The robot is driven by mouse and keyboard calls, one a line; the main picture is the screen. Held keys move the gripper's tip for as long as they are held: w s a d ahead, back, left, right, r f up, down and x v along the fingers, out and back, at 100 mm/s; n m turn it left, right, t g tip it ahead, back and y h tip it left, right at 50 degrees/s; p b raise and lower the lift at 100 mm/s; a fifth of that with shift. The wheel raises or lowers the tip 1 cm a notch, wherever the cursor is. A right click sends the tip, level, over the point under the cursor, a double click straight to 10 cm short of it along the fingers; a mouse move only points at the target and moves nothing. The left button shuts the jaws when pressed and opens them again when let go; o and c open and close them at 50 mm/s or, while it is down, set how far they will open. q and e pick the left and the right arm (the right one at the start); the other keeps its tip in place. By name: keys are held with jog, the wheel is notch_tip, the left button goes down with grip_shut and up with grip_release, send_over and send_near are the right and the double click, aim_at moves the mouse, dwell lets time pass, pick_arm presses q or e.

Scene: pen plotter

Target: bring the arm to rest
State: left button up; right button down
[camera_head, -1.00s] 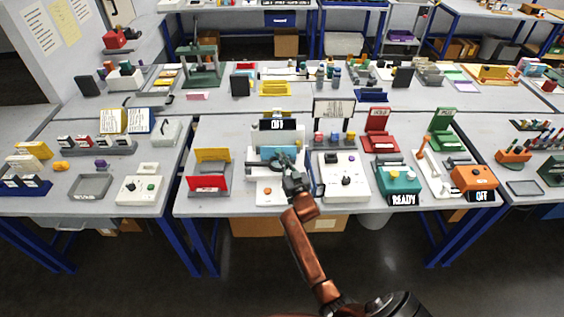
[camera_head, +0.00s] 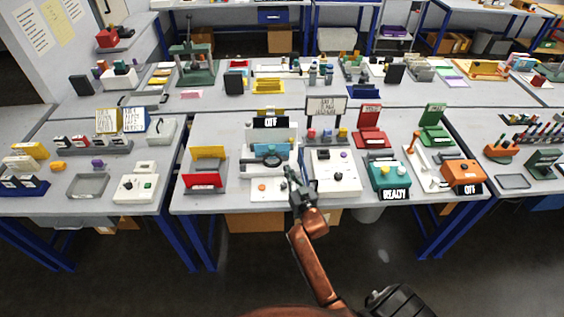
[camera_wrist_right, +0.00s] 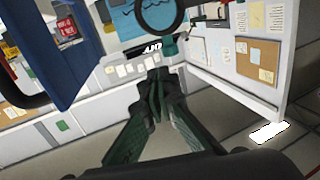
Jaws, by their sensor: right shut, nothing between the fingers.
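My right arm (camera_head: 311,262) reaches up from the bottom of the head view, bent at the wrist. My right gripper (camera_head: 287,171) is shut and empty, at the front right of the pen plotter. Its fingertips also meet in the right wrist view (camera_wrist_right: 155,80). The pen plotter (camera_head: 289,135) is white, with a dark display (camera_head: 270,122) that reads OFF, a blue sheet and a dark ring-like part (camera_head: 271,161). Whether the fingers touch anything on the plotter is hard to tell, but they hold nothing. My left gripper is not in view.
A white box with a dark knob (camera_head: 335,180) stands close right of the gripper. A white base with an orange button (camera_head: 262,187) lies just left. A red and yellow holder (camera_head: 204,180) stands further left.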

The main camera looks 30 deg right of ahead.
jog(key=s, duration=0.4)
jog(key=s+a+f+g+y, duration=0.1)
jog(key=s+a+f+g, duration=0.1)
jog(key=s+f+g, duration=0.65)
jog(key=s+a+f+n+g+y, duration=0.1)
jog(key=s+a+f+g, duration=0.15)
jog(key=s, duration=0.65)
jog(key=s+a+f+n+g+y, duration=0.1)
jog(key=s+a+f, duration=0.2)
jog(key=s, duration=0.6)
jog(key=s+a+f+n+g+y, duration=0.1)
jog(key=s+a+f+g, duration=0.15)
jog(key=s, duration=0.65)
notch_tip(320, 180, down, 30)
jog(key=s+a, duration=0.1)
jog(key=s, duration=0.1)
jog(key=s+f+n+g, duration=0.1)
jog(key=s+f+g, duration=0.1)
jog(key=s+f, duration=1.4)
jog(key=s, duration=0.3)
jog(key=shift+a, duration=0.2)
